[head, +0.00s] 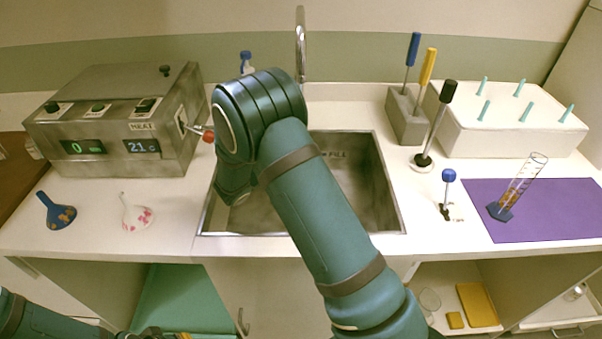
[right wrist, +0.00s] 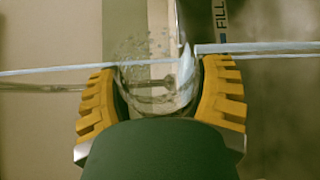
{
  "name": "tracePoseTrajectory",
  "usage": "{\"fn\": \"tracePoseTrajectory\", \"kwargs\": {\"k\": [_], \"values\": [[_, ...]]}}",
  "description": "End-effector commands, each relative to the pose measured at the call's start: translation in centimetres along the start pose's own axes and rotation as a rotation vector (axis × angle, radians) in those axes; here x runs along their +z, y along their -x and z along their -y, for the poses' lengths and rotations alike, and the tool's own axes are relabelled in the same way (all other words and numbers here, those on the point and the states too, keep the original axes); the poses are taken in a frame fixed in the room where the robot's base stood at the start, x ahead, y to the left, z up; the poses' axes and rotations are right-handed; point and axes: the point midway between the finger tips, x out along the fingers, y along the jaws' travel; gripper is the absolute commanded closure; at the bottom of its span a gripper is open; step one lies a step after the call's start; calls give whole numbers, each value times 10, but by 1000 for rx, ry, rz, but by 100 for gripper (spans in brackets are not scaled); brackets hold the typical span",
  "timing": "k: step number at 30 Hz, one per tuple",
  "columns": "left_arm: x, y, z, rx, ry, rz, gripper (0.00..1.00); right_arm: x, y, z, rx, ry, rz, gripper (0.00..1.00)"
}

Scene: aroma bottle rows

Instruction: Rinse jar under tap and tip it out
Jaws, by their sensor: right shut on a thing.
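A clear glass jar (right wrist: 157,75) shows in the right wrist view, held between the yellow fingers of my right gripper (right wrist: 160,92). Whitish streaks and dark specks show on or through its glass. In the head view my right arm reaches over the sink (head: 372,185) and hides this gripper and the jar. The tap (head: 300,45) rises behind the sink, its upper part visible just above my arm. I cannot tell whether water runs or how the jar is tilted. My left arm is at the bottom left; only a sliver of yellow shows at its gripper (head: 184,335).
A metal heater box (head: 115,125) stands left of the sink, with two funnels (head: 56,212) in front. To the right are a tool block (head: 407,118), a white peg block (head: 510,120), a black-knobbed rod (head: 437,120) and a purple mat (head: 540,225) with a tilted cylinder (head: 518,185).

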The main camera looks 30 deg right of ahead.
Motion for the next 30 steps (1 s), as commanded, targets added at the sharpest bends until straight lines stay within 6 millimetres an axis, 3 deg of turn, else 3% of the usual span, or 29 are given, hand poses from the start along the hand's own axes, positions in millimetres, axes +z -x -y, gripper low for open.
{"fn": "tracePoseTrajectory", "kwargs": {"k": [30], "values": [[0, 0, 0, 0, 0, 0, 100, 3, 1, -4, 45, -110, 1, 68]]}}
